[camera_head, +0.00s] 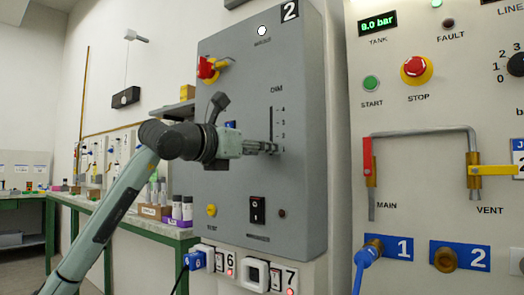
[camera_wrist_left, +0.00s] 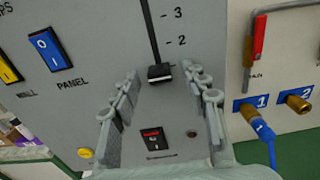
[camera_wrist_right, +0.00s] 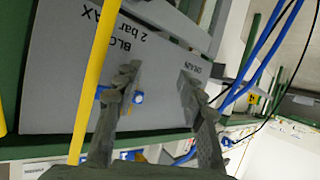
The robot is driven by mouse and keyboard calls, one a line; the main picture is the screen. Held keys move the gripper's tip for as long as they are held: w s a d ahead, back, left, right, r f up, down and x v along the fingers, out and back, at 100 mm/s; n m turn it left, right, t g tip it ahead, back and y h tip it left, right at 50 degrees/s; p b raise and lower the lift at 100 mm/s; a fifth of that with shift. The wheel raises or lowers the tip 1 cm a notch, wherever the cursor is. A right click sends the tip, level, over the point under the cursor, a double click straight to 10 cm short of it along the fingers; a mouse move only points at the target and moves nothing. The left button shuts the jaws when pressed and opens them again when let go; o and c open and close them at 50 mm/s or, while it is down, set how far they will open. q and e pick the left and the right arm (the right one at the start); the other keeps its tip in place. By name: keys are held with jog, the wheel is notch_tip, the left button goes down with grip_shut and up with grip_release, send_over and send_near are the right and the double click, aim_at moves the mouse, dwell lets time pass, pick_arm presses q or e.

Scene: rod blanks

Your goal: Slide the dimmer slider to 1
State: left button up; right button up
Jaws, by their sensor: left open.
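The dimmer slider has a dark knob (camera_wrist_left: 160,73) in a vertical slot on the grey panel (camera_head: 302,190). In the left wrist view the knob sits below the mark 2; the mark 1 is not visible there. My left gripper (camera_wrist_left: 160,70) is open, with one finger on each side of the knob and a gap to both. In the head view the left gripper (camera_head: 274,147) is at the lower part of the slot, near the mark 1, and hides the knob. My right gripper (camera_wrist_right: 160,70) is open and shows only in the right wrist view.
A red-yellow rotary switch (camera_head: 208,68) is above the left arm. A black rocker switch (camera_head: 258,210) and yellow button (camera_head: 211,210) are below it. A second panel with pipes (camera_head: 420,132) stands to the right. A yellow hose (camera_wrist_right: 95,80) passes near the right gripper.

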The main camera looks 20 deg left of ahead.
pick_arm(q)
jog(key=v, duration=1.1)
jog(key=shift+s, duration=0.2)
